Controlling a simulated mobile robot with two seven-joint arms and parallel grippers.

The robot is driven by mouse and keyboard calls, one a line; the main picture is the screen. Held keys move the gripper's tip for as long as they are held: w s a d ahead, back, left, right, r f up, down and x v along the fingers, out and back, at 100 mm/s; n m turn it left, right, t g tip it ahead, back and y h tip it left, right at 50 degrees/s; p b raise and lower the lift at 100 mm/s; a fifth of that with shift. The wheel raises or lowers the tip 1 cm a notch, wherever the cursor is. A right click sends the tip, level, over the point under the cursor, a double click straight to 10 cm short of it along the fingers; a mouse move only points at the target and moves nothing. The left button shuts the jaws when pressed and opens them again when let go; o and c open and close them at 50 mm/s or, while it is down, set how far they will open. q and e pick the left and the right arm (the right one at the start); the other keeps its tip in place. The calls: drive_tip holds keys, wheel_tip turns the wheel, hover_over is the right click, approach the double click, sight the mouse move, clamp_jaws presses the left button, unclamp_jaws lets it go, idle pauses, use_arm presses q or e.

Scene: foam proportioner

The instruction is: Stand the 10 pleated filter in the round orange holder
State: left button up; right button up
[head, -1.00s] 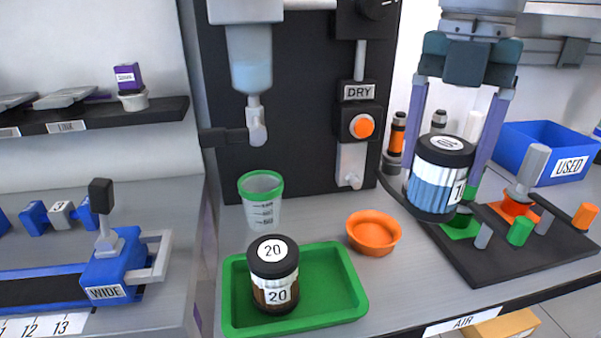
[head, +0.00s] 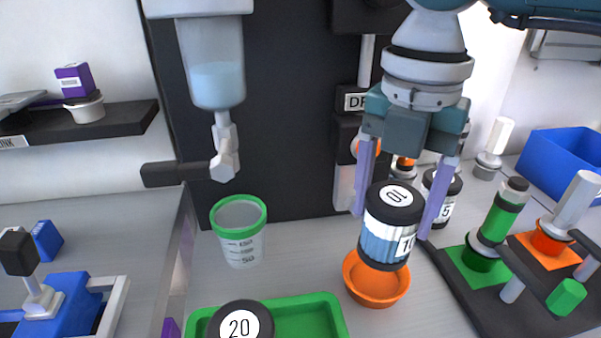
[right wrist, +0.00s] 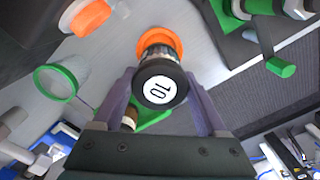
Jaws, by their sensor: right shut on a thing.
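The 10 pleated filter (head: 388,238) has a black cap marked 10 and a blue-and-white pleated body. My right gripper (head: 391,205) is shut on it, with a finger on each side. The filter is nearly upright, tilted a little, and overlaps the round orange holder (head: 375,289) in the head view. In the right wrist view the filter's cap (right wrist: 160,86) faces the camera and the orange holder (right wrist: 160,44) shows beyond it. Whether the filter's bottom touches the holder is hidden. My left gripper is not in view.
A green tray (head: 318,318) with a filter marked 20 (head: 239,322) stands in front left. A green-rimmed cup (head: 240,232) stands left of the holder. A black jar marked 5 (head: 440,198) stands behind right. A dark stand with green and orange squares (head: 500,310) is at right.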

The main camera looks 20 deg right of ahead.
sight(385, 242)
wheel_tip(385, 242, down, 6)
drive_tip(key=shift+r, duration=0.25)
drive_tip(key=shift+f+b, duration=0.3)
drive_tip(key=shift+b, duration=0.15)
drive_tip(key=o, duration=1.5)
